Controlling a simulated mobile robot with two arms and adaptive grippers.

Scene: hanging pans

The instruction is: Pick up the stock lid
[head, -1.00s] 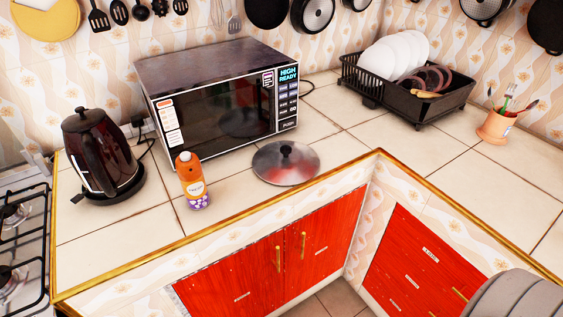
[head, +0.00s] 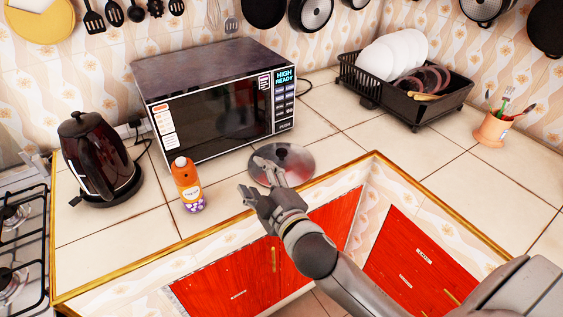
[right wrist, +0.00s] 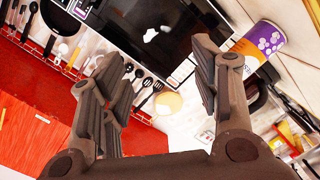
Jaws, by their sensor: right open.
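The stock lid (head: 299,166) is a round, shiny metal lid with a dark knob. It lies flat on the tiled counter in front of the microwave. My right gripper (head: 250,176) is open at the lid's near left side in the head view, and its fingers cover part of the lid. I cannot tell whether they touch it. In the right wrist view the open fingers (right wrist: 158,80) have nothing visible between them, and I cannot make out the lid there. My left gripper is not in view.
An orange bottle (head: 187,184) stands close left of my right gripper. A microwave (head: 215,95) stands behind the lid, and a dark kettle (head: 95,155) at the left. A dish rack (head: 400,90) is at the back right. The counter right of the lid is clear.

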